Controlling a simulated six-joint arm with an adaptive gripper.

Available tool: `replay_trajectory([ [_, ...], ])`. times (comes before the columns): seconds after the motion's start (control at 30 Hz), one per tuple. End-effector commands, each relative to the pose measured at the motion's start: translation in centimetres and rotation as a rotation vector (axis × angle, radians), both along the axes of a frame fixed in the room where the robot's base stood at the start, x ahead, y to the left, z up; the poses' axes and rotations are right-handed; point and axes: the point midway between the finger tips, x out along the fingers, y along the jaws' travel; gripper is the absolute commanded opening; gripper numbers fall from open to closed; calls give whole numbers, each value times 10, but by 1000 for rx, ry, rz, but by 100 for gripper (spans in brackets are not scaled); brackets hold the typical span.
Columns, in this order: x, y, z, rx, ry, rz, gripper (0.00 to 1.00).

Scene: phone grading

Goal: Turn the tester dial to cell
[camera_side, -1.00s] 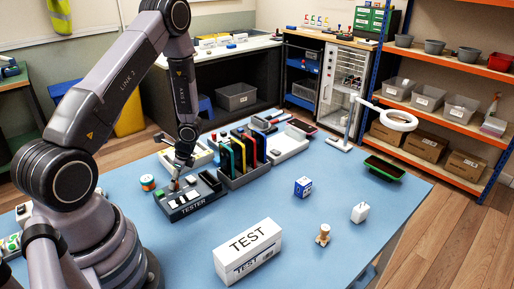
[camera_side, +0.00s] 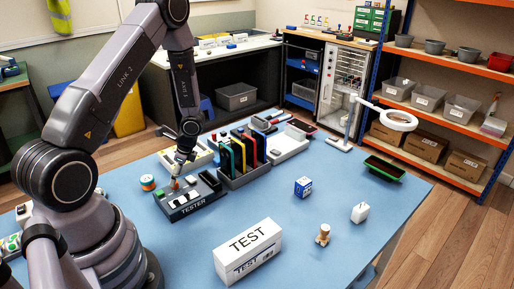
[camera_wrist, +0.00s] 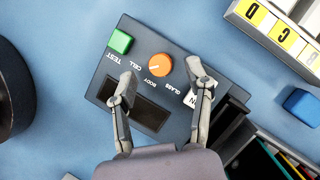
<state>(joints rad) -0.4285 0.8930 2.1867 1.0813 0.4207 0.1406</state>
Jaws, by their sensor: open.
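The dark grey tester (camera_side: 181,213) lies on the blue table under my gripper (camera_side: 176,179). In the wrist view the tester (camera_wrist: 103,92) has an orange dial (camera_wrist: 160,65), a green TEST button (camera_wrist: 120,41), a dark screen and the labels CELL, BODY and GLASS. A small pale mark shows on the dial's side towards the labels; I cannot tell exactly which label it points at. My gripper (camera_wrist: 160,71) is open, with one fingertip on either side of the dial. I cannot tell whether either finger touches it.
A black rack (camera_side: 245,179) with coloured slots stands close behind the tester. A tray with yellow lettered labels (camera_wrist: 268,24) and a blue block (camera_wrist: 302,104) are nearby. A white TEST box (camera_side: 247,250) stands nearer the front.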

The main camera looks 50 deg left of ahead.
Motion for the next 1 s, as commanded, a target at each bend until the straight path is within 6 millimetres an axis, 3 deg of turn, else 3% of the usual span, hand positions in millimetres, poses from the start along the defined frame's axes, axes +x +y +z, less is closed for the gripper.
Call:
replay_trajectory([
  [0.2,14,-13,45,2,-7,0,51],
  [0.4,24,-22,78,1,-5,-2,51],
  [0.6,27,-27,91,-2,-1,-1,51],
  [0.9,27,-27,92,-2,-2,1,51],
  [1.0,29,-30,103,7,-26,17,51],
])
